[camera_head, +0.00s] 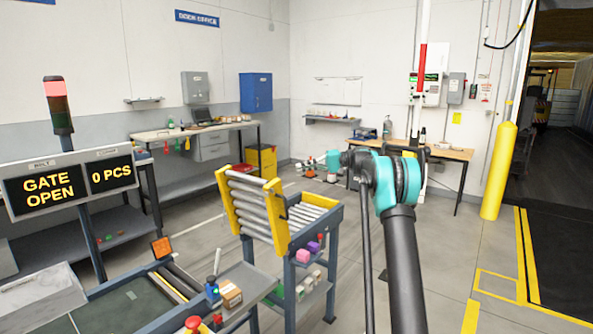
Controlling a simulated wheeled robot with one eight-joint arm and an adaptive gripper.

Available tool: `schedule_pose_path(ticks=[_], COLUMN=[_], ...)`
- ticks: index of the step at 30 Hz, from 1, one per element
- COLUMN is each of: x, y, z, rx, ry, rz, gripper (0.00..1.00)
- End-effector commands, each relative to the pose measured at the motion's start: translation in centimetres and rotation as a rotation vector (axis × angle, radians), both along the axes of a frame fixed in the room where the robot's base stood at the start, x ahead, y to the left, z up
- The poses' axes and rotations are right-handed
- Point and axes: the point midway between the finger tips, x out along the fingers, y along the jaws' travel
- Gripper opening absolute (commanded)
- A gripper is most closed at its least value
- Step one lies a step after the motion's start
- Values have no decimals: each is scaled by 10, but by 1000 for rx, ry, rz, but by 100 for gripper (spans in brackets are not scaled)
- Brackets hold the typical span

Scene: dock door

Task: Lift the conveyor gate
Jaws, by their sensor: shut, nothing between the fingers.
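The conveyor gate (262,207) is a short roller section with yellow side rails. It stands tilted up steeply at the near-left end of a fixed roller conveyor (322,212) on grey-blue legs. The display (68,184) at left reads GATE OPEN and 0 PCS. My arm rises at right of centre and bends left at a teal joint. My gripper (309,165) shows small at the far end of the arm, shut and empty. It is right of the gate's upper part in the picture and appears apart from it. Its fingertips are hard to make out.
A belt conveyor (125,308) lies at lower left, with a side shelf (250,283) holding a blue bottle and small box. A red button (193,323) is at the bottom edge. Workbenches line the walls. A yellow post (500,172) stands at right; open floor lies before it.

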Motion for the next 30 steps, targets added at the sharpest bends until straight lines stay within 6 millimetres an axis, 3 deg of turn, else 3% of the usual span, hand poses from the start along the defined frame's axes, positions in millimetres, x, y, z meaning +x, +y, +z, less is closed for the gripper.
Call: schedule_pose_path(ticks=[15, 22, 30], x=[-11, -35, -42], y=[93, 109, 114], z=[-14, -20, -21], rx=[-1, 0, 0], ry=[3, 4, 4], rz=[1, -3, -3], gripper=[0, 0, 0])
